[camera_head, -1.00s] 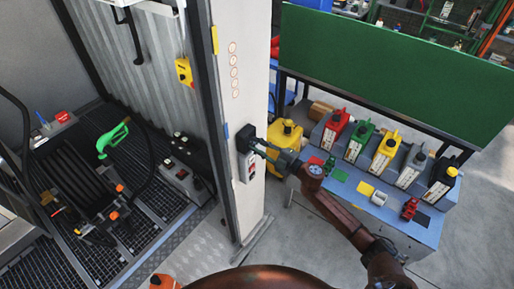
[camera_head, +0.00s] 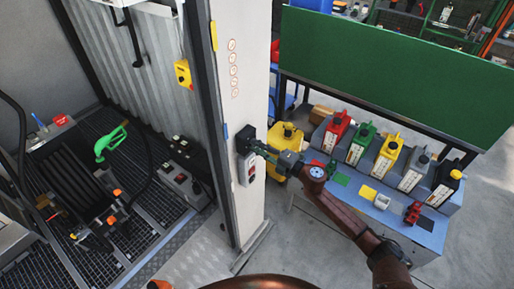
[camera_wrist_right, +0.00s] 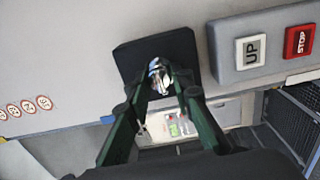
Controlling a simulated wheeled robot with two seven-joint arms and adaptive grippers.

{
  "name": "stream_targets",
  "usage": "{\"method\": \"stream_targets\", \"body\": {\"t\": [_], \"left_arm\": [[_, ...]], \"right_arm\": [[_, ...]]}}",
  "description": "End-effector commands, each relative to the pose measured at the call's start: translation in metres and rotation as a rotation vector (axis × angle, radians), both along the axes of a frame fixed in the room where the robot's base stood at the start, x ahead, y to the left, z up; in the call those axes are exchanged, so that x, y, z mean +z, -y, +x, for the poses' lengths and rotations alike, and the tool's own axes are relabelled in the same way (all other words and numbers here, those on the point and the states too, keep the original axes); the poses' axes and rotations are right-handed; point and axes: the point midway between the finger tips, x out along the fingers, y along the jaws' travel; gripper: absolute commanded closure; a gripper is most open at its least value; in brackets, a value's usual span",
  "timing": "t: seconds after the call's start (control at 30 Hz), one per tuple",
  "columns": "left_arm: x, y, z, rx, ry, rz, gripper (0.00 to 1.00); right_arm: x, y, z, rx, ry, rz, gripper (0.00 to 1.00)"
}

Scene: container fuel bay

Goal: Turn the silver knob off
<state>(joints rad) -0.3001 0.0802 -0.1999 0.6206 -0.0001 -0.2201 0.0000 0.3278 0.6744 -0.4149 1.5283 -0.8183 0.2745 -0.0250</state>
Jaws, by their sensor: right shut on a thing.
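The silver knob (camera_wrist_right: 158,75) shows in the right wrist view, on a dark square plate (camera_wrist_right: 183,46) fixed to the pale post. My right gripper (camera_wrist_right: 160,82) has its green fingertips on either side of the knob and is shut on it. In the head view the dark plate (camera_head: 245,137) is on the front of the post, and my right gripper (camera_head: 259,147) reaches it from the right. The knob itself is hidden there by the fingers. My left gripper is not in view.
A grey control box with UP (camera_wrist_right: 252,50) and STOP (camera_wrist_right: 299,41) buttons sits close beside the plate. A bench (camera_head: 330,212) with several coloured canisters stands to the right. A yellow container (camera_head: 286,138) stands behind my gripper. Open floor lies in front of the post.

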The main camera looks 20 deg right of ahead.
Motion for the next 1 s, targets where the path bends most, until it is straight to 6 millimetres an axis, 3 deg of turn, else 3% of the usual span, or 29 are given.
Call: {"method": "stream_targets", "body": {"t": [0.27,0.3,0.53,0.83,1.0], "left_arm": [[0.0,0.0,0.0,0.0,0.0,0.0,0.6],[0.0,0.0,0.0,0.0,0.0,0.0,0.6],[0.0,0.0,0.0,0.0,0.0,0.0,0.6],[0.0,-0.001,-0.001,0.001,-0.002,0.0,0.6],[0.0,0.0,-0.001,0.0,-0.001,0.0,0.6]], "right_arm": [[-0.001,0.0,0.0,0.001,0.0,-0.003,1.0],[-0.001,0.0,0.0,0.001,0.0,-0.003,0.78],[-0.001,0.0,0.0,0.001,0.0,-0.001,0.62],[-0.001,0.001,-0.001,0.0,0.0,-0.001,0.62],[-0.002,0.012,-0.015,0.0,-0.002,-0.003,0.62]]}}
